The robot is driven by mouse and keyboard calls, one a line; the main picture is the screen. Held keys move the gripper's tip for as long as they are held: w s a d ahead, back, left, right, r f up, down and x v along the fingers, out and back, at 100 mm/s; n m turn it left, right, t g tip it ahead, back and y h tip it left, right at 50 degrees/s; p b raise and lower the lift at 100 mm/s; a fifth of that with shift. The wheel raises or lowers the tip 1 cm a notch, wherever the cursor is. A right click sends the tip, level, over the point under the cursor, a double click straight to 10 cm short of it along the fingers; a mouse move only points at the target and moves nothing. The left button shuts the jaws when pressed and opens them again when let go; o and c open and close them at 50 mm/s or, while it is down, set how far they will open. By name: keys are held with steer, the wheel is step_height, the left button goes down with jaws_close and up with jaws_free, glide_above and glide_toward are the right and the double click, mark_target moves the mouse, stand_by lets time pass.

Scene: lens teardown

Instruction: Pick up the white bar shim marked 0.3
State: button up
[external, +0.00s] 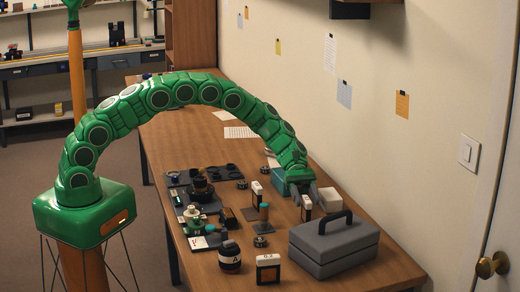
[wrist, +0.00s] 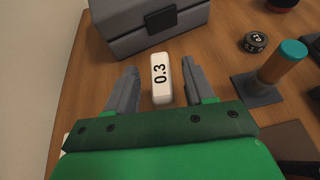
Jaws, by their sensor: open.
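The white bar shim marked 0.3 (wrist: 161,79) lies in the middle of the wrist view, its black number facing me. In the external view, a small white piece (external: 306,202) just below my gripper appears to be this shim. My gripper (wrist: 160,68) is open, with one grey finger on each side of the shim and a visible gap on both sides. In the external view my gripper (external: 304,188) points down over the right part of the table. It hides part of the shim there.
A grey toolbox (external: 334,245) with a handle stands close by, just beyond the shim in the wrist view (wrist: 155,25). A teal-topped cylinder (wrist: 283,62) on a dark base and a small black disc (wrist: 256,42) are to the right. Another white block (external: 268,268) is near the front edge.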

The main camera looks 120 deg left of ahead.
mark_target(309, 208)
steer(key=shift+x, duration=1.65)
steer(key=shift+d+r, duration=0.1)
steer(key=shift+r, duration=0.05)
jaws_close()
